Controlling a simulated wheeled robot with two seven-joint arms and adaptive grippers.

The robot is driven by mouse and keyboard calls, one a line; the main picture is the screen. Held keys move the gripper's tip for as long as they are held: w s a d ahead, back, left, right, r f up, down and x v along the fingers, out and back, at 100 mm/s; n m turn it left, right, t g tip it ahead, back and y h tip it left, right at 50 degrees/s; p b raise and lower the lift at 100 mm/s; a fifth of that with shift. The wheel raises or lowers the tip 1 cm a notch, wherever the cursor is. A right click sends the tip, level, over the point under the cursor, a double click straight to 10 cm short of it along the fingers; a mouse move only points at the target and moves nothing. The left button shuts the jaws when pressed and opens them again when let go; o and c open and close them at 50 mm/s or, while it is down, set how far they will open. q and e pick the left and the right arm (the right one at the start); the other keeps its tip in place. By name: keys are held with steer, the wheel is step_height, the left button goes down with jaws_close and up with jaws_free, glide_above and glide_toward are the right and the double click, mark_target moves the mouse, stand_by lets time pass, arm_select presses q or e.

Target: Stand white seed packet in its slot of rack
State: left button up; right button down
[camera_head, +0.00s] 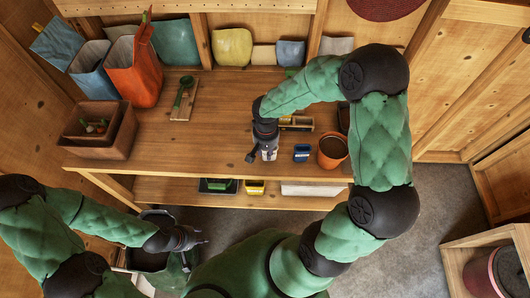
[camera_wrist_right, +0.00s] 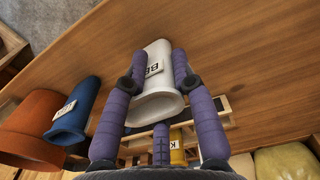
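The white seed packet (camera_wrist_right: 158,92), with a printed label, is between the purple fingers of my right gripper (camera_wrist_right: 160,68). The fingers press along both its sides. In the head view the packet (camera_head: 270,153) shows just below my right gripper (camera_head: 262,152), near the table's front edge. The wooden rack (camera_head: 303,125) stands behind it. In the wrist view the rack's rails (camera_wrist_right: 222,104) lie beyond the packet, and a yellow packet (camera_wrist_right: 178,148) is in the rack. My left gripper (camera_head: 192,239) is low at the left, away from the table; its fingers are too small to read.
A blue packet (camera_head: 301,153) and a terracotta pot (camera_head: 332,150) stand right of the white packet. A green trowel (camera_head: 184,92), an orange bag (camera_head: 136,76) and a wooden box (camera_head: 105,145) are at the left. The table's middle left is clear.

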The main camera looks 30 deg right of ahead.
steer(key=shift+r, duration=0.1)
arm_select(q)
step_height(320, 180, up, 3)
steer(key=p, duration=0.3)
steer(key=shift+r, duration=0.15)
arm_select(e)
step_height(320, 180, up, 5)
steer(key=shift+f, duration=0.1)
stand_by(0.3)
